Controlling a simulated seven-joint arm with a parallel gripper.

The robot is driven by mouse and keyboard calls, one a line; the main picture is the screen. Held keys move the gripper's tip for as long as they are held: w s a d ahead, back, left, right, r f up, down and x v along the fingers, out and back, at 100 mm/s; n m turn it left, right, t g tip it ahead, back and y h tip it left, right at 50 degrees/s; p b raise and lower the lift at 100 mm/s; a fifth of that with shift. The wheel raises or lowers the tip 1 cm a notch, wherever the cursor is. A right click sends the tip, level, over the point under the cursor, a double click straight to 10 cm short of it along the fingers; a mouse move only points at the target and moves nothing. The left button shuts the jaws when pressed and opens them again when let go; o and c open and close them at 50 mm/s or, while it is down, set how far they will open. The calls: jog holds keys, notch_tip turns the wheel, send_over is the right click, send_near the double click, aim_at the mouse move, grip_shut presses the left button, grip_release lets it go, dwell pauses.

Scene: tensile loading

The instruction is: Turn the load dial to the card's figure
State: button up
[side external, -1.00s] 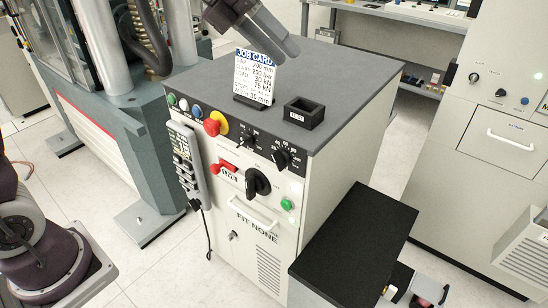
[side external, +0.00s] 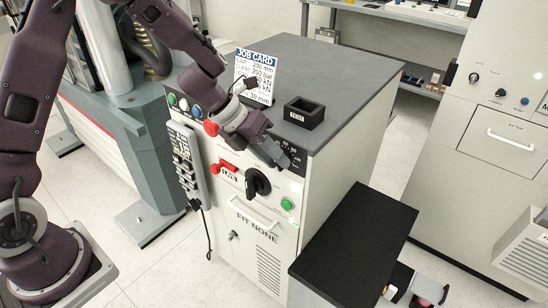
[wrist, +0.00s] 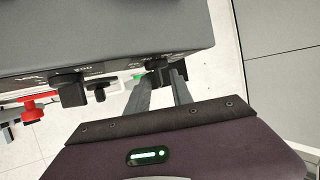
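The white job card (side external: 252,68) with a blue header stands on the grey cabinet top; my arm hides part of its lower lines, and its small figures are hard to read. My gripper (side external: 287,160) is at the right end of the black dial strip, over the right-hand dial, whose scale is mostly hidden. In the wrist view my gripper (wrist: 162,78) has its two fingers apart, with a dark knob (wrist: 158,68) between or just beyond the tips. Contact cannot be told. The dial's pointer cannot be read.
A large black rotary switch (side external: 258,184) and a green button (side external: 287,204) are below my gripper. A red knob (side external: 211,127) and a pendant (side external: 187,162) are left. A black open box (side external: 304,112) stands on the cabinet. A black-topped block (side external: 362,240) stands at lower right.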

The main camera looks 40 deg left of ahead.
jog(key=shift+c, duration=0.5)
grip_shut()
jog(key=shift+w+h, duration=0.1)
jog(key=shift+h, duration=0.2)
jog(key=shift+a+f+n+h, duration=0.15)
jog(key=shift+n+h, duration=0.15)
jog(key=shift+h, duration=0.5)
jog(key=shift+f+n+t+h, duration=0.1)
jog(key=shift+n+t+h, duration=0.3)
jog(key=shift+h, duration=1.2)
jog(key=shift+o, duration=0.5)
grip_release()
